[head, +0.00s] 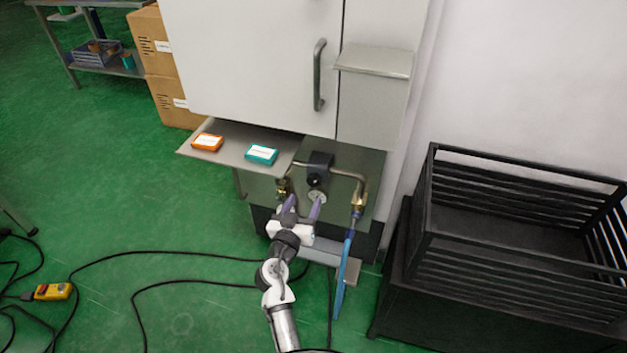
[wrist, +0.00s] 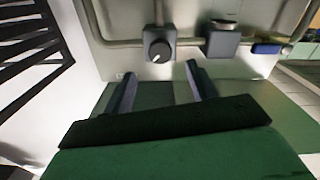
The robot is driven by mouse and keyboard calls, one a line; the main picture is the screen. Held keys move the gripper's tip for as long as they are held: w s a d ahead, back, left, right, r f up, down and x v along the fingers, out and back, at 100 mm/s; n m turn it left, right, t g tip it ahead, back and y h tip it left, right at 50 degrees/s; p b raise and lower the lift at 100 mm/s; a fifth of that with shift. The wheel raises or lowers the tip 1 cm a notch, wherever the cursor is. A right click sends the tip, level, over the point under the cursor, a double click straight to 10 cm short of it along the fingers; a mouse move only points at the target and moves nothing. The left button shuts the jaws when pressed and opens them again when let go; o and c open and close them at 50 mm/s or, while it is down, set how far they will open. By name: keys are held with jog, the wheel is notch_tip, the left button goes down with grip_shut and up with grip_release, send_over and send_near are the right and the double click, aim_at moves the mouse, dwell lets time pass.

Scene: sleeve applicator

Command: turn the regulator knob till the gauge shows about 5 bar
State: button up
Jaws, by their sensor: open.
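The regulator (head: 320,160) is a dark block on the panel under the white cabinet, with a small dark knob (head: 314,180) on its front. A pale round dial, seemingly the gauge (head: 317,196), shows just below the knob; its reading is too small to make out. In the wrist view a dark round knob (wrist: 158,50) with a pale mark sits on a grey block, beyond the fingertips and roughly between them. My gripper (head: 302,205) is open and empty, its fingers pointing at the panel, apart from the knob. Its spread fingers also show in the wrist view (wrist: 161,76).
A pipe runs from the regulator to a brass fitting (head: 358,203) with a blue hose (head: 346,265). A shelf (head: 228,158) with orange and teal boxes juts out at upper left. A black slatted crate (head: 435,230) stands at right. Cables cross the floor.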

aim_at(313, 183)
jog(key=p+x, duration=0.1)
jog(key=x, duration=0.7)
jog(key=shift+w+p, duration=0.2)
jog(key=shift+p, duration=0.1)
jog(key=c, duration=1)
